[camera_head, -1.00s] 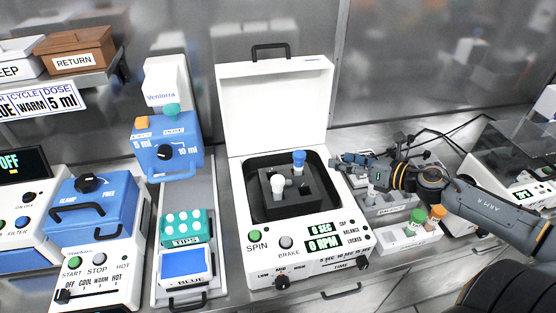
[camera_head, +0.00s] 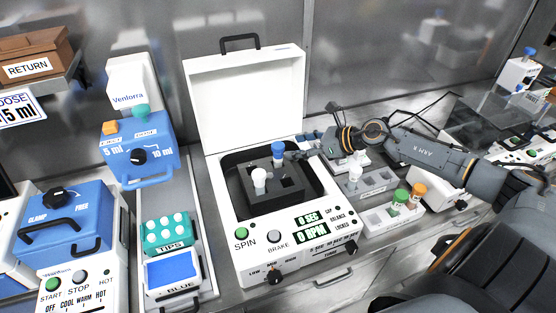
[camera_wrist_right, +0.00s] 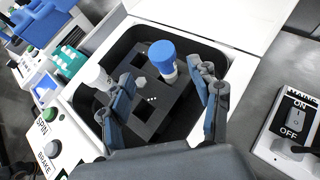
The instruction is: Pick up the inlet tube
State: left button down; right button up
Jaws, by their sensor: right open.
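No readable label marks any tube as the inlet tube. A blue-capped tube (camera_head: 278,150) stands upright in the dark rotor of the open centrifuge (camera_head: 216,215). It also shows in the right wrist view (camera_wrist_right: 163,56). A white-capped tube (camera_head: 259,178) stands in the same rotor, nearer the front; it is at the left in the wrist view (camera_wrist_right: 97,77). My right gripper (camera_head: 304,144) is open and empty, over the right rim of the centrifuge well, close to the blue cap. In the wrist view its fingers (camera_wrist_right: 166,92) spread either side of the rotor, the blue cap just beyond them. My left gripper is out of view.
The raised white lid (camera_head: 245,98) stands behind the rotor. Another blue-capped item stands in a white box (camera_head: 520,75) at far right.

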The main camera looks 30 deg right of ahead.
aim_at(281, 146)
jog(key=shift+w+a+f, duration=0.1)
jog(key=shift+w+a, duration=0.15)
jog(key=shift+w, duration=0.2)
jog(key=shift+w+a+f, duration=0.2)
jog(key=shift+w+f, duration=0.15)
jog(key=shift+w+a+p, duration=0.2)
jog(key=shift+w+p, duration=0.25)
jog(key=shift+p, duration=0.15)
jog(key=p+x, duration=0.1)
jog(key=x, duration=0.2)
jog(key=shift+w+p, duration=0.3)
jog(key=shift+w, duration=0.05)
jog(key=shift+w+a+f, duration=0.25)
jog(key=shift+w+f, duration=0.05)
jog(key=shift+s, duration=0.1)
jog(key=c, duration=0.4)
grip_shut()
